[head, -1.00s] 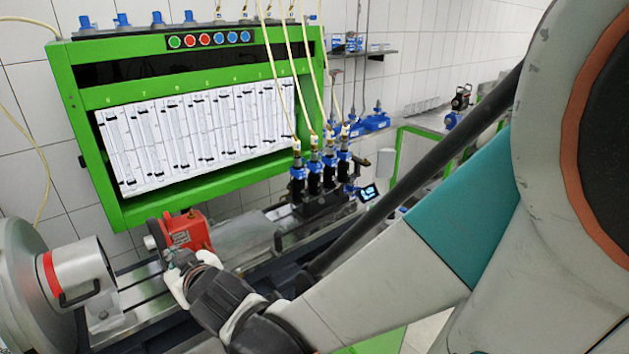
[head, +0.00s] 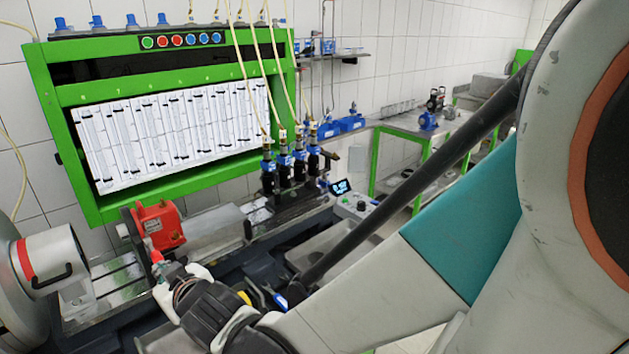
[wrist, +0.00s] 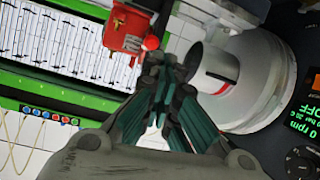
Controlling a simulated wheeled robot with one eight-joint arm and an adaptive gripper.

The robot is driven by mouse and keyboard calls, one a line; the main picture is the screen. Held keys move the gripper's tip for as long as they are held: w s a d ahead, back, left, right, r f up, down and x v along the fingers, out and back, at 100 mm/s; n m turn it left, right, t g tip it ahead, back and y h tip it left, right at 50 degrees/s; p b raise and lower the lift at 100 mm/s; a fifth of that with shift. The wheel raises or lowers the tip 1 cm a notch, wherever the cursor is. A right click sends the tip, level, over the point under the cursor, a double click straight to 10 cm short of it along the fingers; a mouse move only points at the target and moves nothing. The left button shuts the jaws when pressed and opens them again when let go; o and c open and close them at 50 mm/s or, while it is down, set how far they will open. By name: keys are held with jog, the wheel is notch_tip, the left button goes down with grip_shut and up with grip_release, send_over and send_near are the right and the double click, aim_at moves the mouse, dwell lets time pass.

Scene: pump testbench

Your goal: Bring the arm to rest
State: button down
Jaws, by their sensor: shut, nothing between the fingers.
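My arm (head: 365,292) reaches from the right side of the head view down to the lower left, bent over the bench. Its dark wrist (head: 205,308) is at the lower left, and the fingers are mostly hidden behind it there. In the wrist view my gripper (wrist: 172,72) has its dark green fingers drawn together, shut and empty. A red pump block (head: 158,227) stands on the bench just beyond the wrist. It shows above the fingertips in the wrist view (wrist: 128,30), apparently apart from them.
A green-framed test panel (head: 95,205) stands behind the bench. A large pale cylindrical machine (wrist: 245,80) is right of the fingers in the wrist view. Black-and-blue injectors (head: 284,165) stand at the bench's far end. A side table (head: 400,128) stands at the back right.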

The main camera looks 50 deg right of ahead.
jog(key=s+a+f+g+y+b, duration=0.1)
jog(key=s+g, duration=0.5)
jog(key=s, duration=0.8)
jog(key=shift+s+a+f+y+b, duration=0.35)
jog(key=shift+a+f+b, duration=0.5)
jog(key=shift+b, duration=0.35)
